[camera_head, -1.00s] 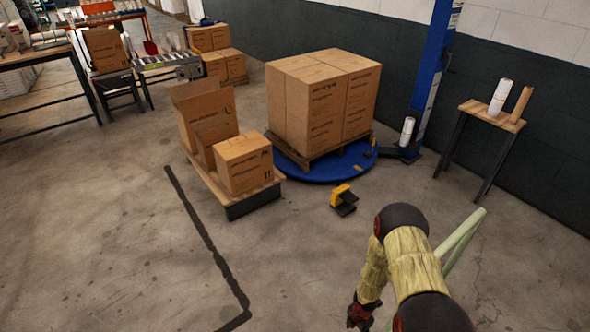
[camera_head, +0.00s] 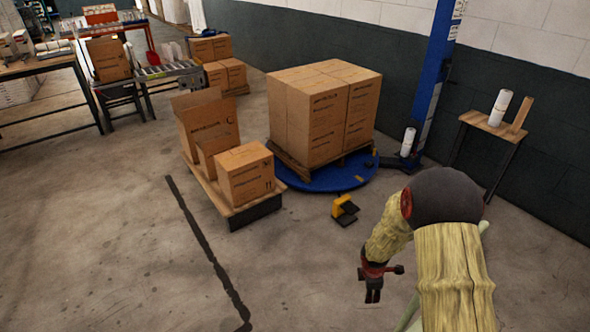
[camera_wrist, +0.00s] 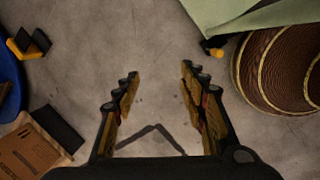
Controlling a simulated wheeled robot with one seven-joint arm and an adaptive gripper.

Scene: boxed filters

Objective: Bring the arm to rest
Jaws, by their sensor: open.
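My gripper (camera_head: 373,290) hangs low at the end of my bent arm (camera_head: 448,250), in the lower right of the head view. In the wrist view my gripper (camera_wrist: 158,92) has its two fingers spread apart. Only bare concrete floor shows between them, and it holds nothing. In the head view the fingers are small and point down. Part of my arm runs out of the bottom of the picture.
A blue turntable (camera_head: 325,184) carries a pallet of stacked boxes (camera_head: 325,110). A yellow-black pedal (camera_head: 344,210) lies near my arm. A small table (camera_head: 476,119) stands right. Floor at left is clear.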

